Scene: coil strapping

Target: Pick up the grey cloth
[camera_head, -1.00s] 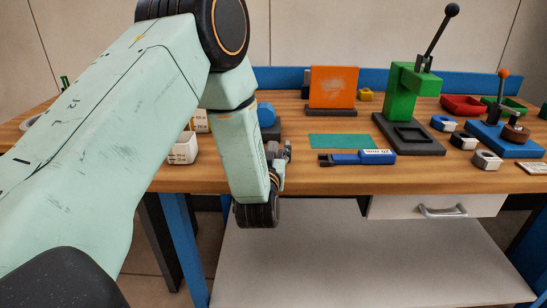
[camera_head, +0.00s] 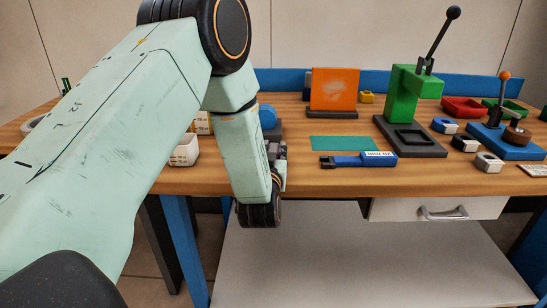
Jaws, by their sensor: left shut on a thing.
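My left arm comes in from the left and covers much of the view. My left gripper (camera_head: 279,158) shows only in part, behind my own wrist, over the front part of the wooden bench (camera_head: 430,177). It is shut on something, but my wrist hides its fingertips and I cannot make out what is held. I cannot make out a grey cloth anywhere on the visible bench top. My right gripper is not in view.
A blue labelled tool (camera_head: 362,160) and a green mat (camera_head: 340,143) lie right of my gripper. An orange panel (camera_head: 334,90) stands behind them. A green lever press (camera_head: 410,100) stands farther right. A white container (camera_head: 184,152) sits left. A drawer (camera_head: 440,209) is below the bench top.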

